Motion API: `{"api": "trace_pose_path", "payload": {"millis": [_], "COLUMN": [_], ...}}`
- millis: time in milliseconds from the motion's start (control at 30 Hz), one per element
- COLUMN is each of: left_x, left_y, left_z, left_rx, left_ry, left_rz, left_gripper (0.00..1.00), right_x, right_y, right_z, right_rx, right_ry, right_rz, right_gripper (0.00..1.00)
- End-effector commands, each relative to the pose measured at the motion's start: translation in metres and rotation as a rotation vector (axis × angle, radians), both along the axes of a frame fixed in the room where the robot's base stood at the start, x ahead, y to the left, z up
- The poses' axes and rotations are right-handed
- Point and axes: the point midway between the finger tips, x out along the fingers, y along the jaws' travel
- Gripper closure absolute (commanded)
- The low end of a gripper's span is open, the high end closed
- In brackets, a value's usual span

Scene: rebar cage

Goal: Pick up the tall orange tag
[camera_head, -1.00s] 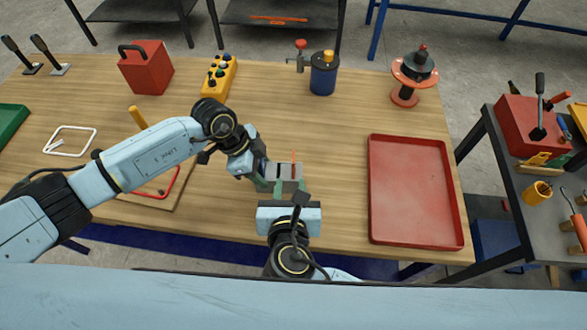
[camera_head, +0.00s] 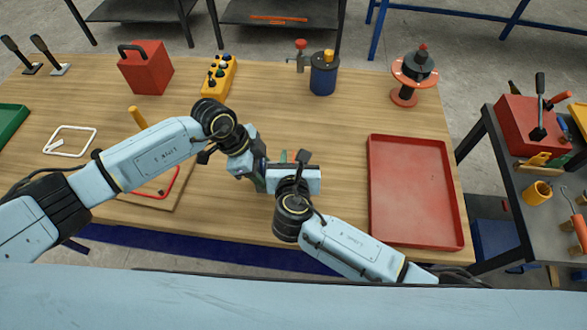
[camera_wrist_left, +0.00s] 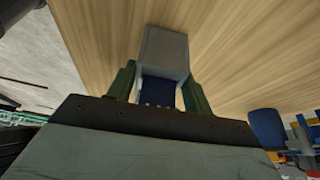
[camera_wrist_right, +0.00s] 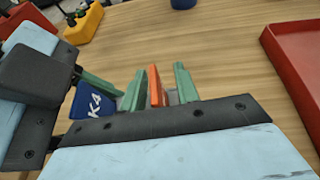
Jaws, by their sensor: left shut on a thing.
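The orange tag (camera_wrist_right: 155,86) stands upright between the green fingers of my right gripper (camera_wrist_right: 159,88) in the right wrist view. It is close to the left finger, with a gap to the right finger, so the gripper is open around it. My left gripper (camera_wrist_left: 159,92) is shut on a grey block with a dark blue face (camera_wrist_left: 158,92). The block's grey part (camera_wrist_left: 166,50) extends beyond the fingers. The blue face shows "K4" (camera_wrist_right: 93,103) in the right wrist view.
A red tray (camera_head: 412,190) lies empty at the right of the wooden table. A red box (camera_head: 146,68), a yellow button box (camera_head: 219,76), a blue canister (camera_head: 323,74) and an orange spool (camera_head: 405,88) stand along the back. My two grippers are very close together.

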Motion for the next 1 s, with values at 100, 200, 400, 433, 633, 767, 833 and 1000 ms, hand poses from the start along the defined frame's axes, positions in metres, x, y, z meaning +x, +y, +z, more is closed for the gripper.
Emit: {"api": "trace_pose_path", "payload": {"millis": [100, 200, 400, 433, 633, 767, 833, 1000], "left_x": [0.0, 0.0, 0.0, 0.0, 0.0, 0.0, 0.0, 0.0], "left_y": [0.0, 0.0, 0.0, 0.0, 0.0, 0.0, 0.0, 0.0], "left_z": [0.0, 0.0, 0.0, 0.0, 0.0, 0.0, 0.0, 0.0], "left_rx": [-0.001, -0.001, -0.001, -0.001, -0.001, -0.001, -0.001, -0.001], "left_ry": [0.0, -0.001, -0.001, -0.001, -0.001, -0.001, -0.001, -0.001], "left_rz": [0.0, 0.0, 0.0, 0.0, 0.0, 0.0, 0.0, 0.0], "left_gripper": [0.75, 0.75, 0.75, 0.75, 0.75, 0.75, 0.75, 0.75], "right_x": [0.0, 0.0, 0.0, 0.0, 0.0, 0.0, 0.0, 0.0], "right_y": [0.0, 0.0, 0.0, 0.0, 0.0, 0.0, 0.0, 0.001], "right_z": [0.0, 0.0, 0.0, 0.0, 0.0, 0.002, 0.007, 0.036], "right_rx": [0.0, 0.0, 0.0, 0.0, 0.0, 0.001, 0.001, 0.004], "right_ry": [0.0, 0.0, 0.0, 0.0, 0.0, -0.001, -0.001, -0.004], "right_rz": [0.0, 0.0, 0.0, 0.0, 0.0, 0.0, -0.001, -0.001], "right_gripper": [0.69, 0.77, 1.0, 1.0, 1.0, 1.0, 1.0, 1.0]}}
